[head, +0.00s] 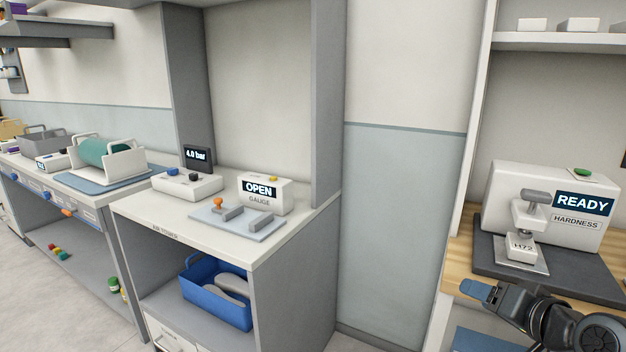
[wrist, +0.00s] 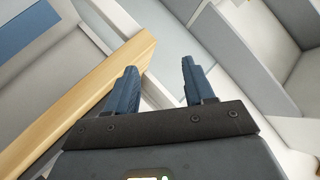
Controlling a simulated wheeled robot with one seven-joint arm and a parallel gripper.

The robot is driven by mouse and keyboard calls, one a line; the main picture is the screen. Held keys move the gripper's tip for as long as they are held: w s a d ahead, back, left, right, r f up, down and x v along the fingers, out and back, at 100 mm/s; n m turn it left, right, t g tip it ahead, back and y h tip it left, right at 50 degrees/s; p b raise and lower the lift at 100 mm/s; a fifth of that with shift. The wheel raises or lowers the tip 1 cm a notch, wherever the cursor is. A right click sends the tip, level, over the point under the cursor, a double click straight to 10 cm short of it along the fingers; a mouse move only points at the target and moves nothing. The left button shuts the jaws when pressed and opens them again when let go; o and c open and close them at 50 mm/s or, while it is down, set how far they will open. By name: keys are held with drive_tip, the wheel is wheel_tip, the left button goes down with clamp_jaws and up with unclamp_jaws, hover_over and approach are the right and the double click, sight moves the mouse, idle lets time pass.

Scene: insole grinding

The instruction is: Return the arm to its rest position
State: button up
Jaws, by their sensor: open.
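My gripper (head: 478,291) shows at the lower right of the head view, in front of the wooden bench (head: 460,262) with the hardness tester (head: 545,205). Its blue fingertips are level with the bench's front edge in the picture. In the wrist view the two blue fingers (wrist: 158,88) stand apart with nothing between them. My gripper is open and empty. Most of my arm lies outside the head view.
The hardness tester reads READY and stands on a dark mat (head: 490,258). A white cabinet (head: 135,210) to the left carries a gauge (head: 265,192) reading OPEN. A blue bin (head: 203,297) with insoles sits on its lower shelf. A wall panel (head: 400,220) separates the two benches.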

drive_tip(key=s+a+f+h, duration=0.1)
drive_tip(key=s+a+f, duration=0.25)
drive_tip(key=s, duration=0.35)
drive_tip(key=s+a+f+m+t+h, duration=0.1)
drive_tip(key=s+a+f, duration=0.2)
drive_tip(key=s+a, duration=0.3)
drive_tip(key=s+a+f, duration=0.3)
drive_tip(key=s, duration=0.4)
drive_tip(key=s+r+n, duration=0.3)
drive_tip(key=s, duration=0.9)
drive_tip(key=s+d+r+n, duration=0.1)
drive_tip(key=s+r+n, duration=0.2)
drive_tip(key=s, duration=1)
drive_tip(key=shift+s+r+n+t, duration=0.15)
drive_tip(key=shift+r+n+t, duration=0.25)
drive_tip(key=shift+r, duration=0.4)
